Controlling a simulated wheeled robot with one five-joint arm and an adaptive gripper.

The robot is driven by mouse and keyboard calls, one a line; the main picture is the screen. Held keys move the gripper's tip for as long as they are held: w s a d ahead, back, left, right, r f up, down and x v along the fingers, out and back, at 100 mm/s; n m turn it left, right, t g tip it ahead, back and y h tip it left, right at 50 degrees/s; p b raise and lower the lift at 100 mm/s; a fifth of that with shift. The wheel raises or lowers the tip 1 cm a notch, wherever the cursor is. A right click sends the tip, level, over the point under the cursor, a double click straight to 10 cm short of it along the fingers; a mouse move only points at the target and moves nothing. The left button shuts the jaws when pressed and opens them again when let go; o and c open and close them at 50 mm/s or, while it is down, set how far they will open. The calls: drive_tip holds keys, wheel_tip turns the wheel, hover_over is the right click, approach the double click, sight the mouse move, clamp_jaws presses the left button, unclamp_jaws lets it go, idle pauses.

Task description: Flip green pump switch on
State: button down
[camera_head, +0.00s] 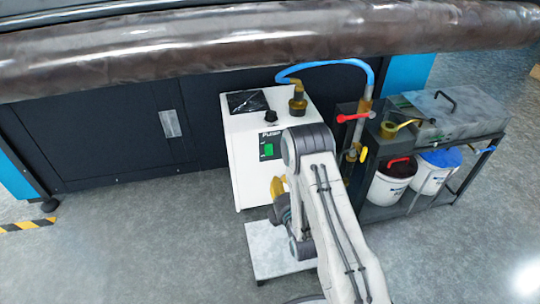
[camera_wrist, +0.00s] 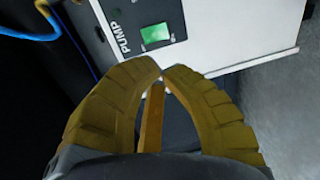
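The green pump switch (camera_head: 268,150) is on a dark panel on the front of the white pump box (camera_head: 241,165). My arm stands just right of the panel and hides part of the box front. In the wrist view the green switch (camera_wrist: 155,34) shows beside the word PUMP, just beyond the fingertips. My gripper (camera_wrist: 162,68) has yellow ribbed fingers whose tips come together with almost no gap. Nothing is seen held between them. In the head view my gripper (camera_head: 277,187) is partly hidden by my arm, below the switch. I cannot tell whether the switch is on.
A large dark roll (camera_head: 260,45) spans the top. A blue hose (camera_head: 335,63) runs from the pump box to a pipe with a red lever (camera_head: 354,117). A cart (camera_head: 372,150) with buckets stands right. The floor at left is free.

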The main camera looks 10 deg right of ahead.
sight(269, 152)
drive_tip(key=w+b, duration=0.1)
drive_tip(key=w, duration=0.3)
drive_tip(key=w+f+b, duration=0.1)
drive_tip(key=w+b, duration=0.1)
drive_tip(key=w, duration=0.3)
drive_tip(key=w+b, duration=0.1)
drive_tip(key=w, duration=0.3)
drive_tip(key=shift+w+f, duration=0.35)
drive_tip(key=shift+w, duration=0.05)
drive_tip(key=shift+w, duration=0.1)
